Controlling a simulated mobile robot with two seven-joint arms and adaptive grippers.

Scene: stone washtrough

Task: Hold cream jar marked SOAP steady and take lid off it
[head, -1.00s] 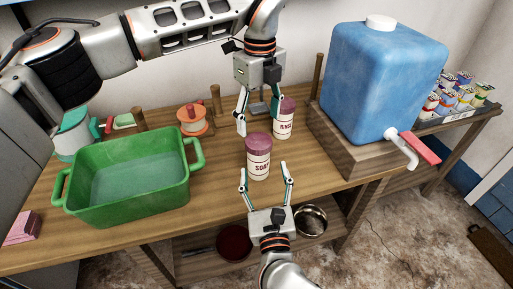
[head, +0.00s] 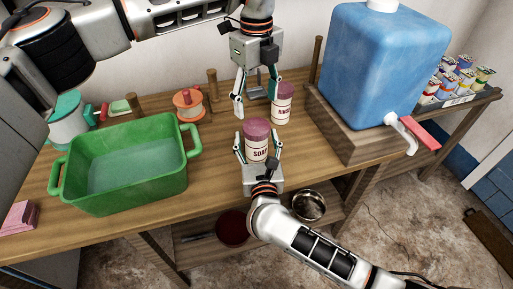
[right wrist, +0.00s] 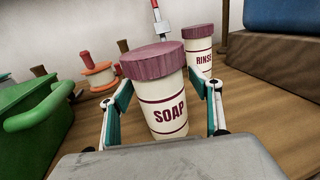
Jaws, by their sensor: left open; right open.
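The cream jar marked SOAP (head: 256,149) stands upright on the wooden bench, with its mauve lid (head: 257,129) on. It also fills the middle of the right wrist view (right wrist: 165,105). My right gripper (head: 258,140) is open, with one finger on each side of the jar's body. I cannot tell whether the fingers touch it. My left gripper (head: 256,105) is open, pointing down, just behind and above the jar, with nothing visible between its fingers.
A similar jar marked RINSE (head: 282,108) stands close behind, to the right. A green tub (head: 125,198) is at left, near an orange spool (head: 188,103). A large blue water container (head: 370,75) with a red-handled tap stands at right. Bare bench lies between tub and jar.

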